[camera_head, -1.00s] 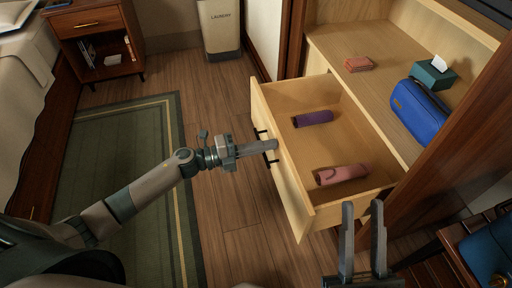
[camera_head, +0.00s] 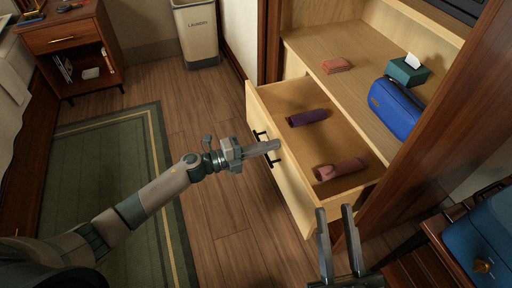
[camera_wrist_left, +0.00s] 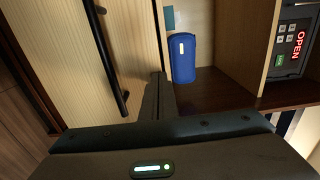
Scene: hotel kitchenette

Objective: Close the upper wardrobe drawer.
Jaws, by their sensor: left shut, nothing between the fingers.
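The upper wardrobe drawer (camera_head: 292,178) stands partly open, with a pale wood front and dark bar handles. It holds a purple rolled item (camera_head: 308,117) and a pink one (camera_head: 340,169). My left gripper (camera_head: 277,145) is shut and empty, its fingertips at the drawer front beside a handle; I cannot tell whether they touch. In the left wrist view its fingers (camera_wrist_left: 158,95) point to the pale front beside a black handle (camera_wrist_left: 108,55). My right gripper (camera_head: 336,212) is open and empty, near the drawer's near front corner.
The wardrobe shelf (camera_head: 330,95) above the drawer bears a blue bag (camera_head: 396,107), a tissue box (camera_head: 409,70) and a folded reddish cloth (camera_head: 337,65). A laundry bin (camera_head: 197,35) and nightstand (camera_head: 75,45) stand behind. A bench (camera_head: 430,255) is at right. Floor left of the drawer is clear.

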